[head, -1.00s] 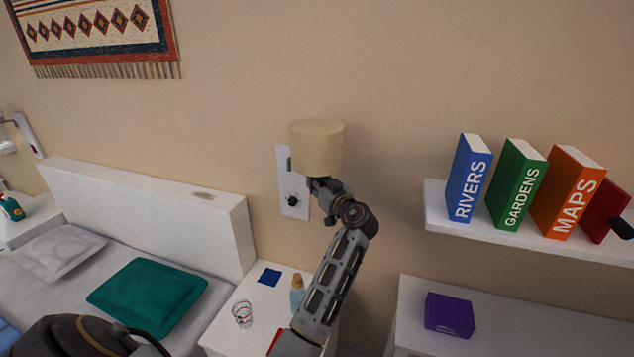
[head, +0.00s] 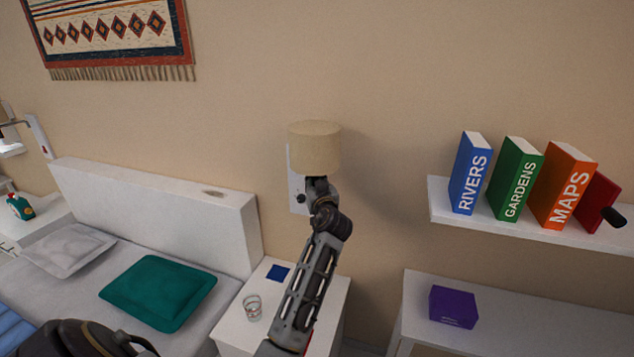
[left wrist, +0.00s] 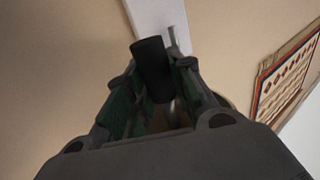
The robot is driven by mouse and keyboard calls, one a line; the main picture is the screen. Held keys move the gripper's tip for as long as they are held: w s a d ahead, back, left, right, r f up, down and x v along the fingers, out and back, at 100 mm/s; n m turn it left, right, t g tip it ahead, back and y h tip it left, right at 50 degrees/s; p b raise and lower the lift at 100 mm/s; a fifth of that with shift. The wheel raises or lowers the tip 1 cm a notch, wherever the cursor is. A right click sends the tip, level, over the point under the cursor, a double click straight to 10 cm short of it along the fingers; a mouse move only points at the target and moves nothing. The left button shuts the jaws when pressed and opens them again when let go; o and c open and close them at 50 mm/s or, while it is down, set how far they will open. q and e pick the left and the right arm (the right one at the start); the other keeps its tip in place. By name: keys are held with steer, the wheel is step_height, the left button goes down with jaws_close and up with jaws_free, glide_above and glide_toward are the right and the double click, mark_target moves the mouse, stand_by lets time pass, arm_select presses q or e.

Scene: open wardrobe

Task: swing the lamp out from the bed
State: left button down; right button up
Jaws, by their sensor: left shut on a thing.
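The lamp has a beige drum shade (head: 314,150) in front of a white wall plate (head: 297,190), to the right of the bed's headboard (head: 155,205). A dark knob shows on the plate, which is partly hidden by the shade and my arm. My left gripper (head: 318,190) is just under the shade, shut on a part of the lamp. In the left wrist view, a black cylinder (left wrist: 152,68) stands between the fingers, with the white plate (left wrist: 156,14) and a metal rod (left wrist: 172,38) beyond. The exact contact is hard to see.
A nightstand (head: 232,330) below holds a glass (head: 252,308) and a blue square (head: 278,273). The wall right of the lamp is clear.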

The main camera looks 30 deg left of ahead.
arm_select(q)
steer(key=s+a+m+t+h+p, duration=0.1)
steer(key=s+a+p, duration=0.1)
steer(key=s+a, duration=0.4)
steer(key=a, duration=0.3)
steer(key=shift+s+r, duration=0.3)
steer(key=shift+r, duration=0.05)
arm_select(e)
step_height(320, 180, up, 3)
steer(key=shift+s+d+f, duration=0.1)
steer(key=shift+f, duration=0.1)
arm_select(q)
steer(key=shift+a, duration=0.1)
steer(key=c, duration=1.3)
jaws_free()
steer(key=shift+a, duration=0.1)
steer(key=shift+o, duration=0.5)
steer(key=shift+w+a+f+h, duration=0.1)
steer(key=shift+a+f+h, duration=0.1)
steer(key=shift+f+h, duration=0.1)
arm_select(e)
steer(key=shift+a, duration=0.65)
arm_select(q)
steer(key=shift+d, duration=0.15)
arm_select(e)
steer(key=shift+d, duration=0.1)
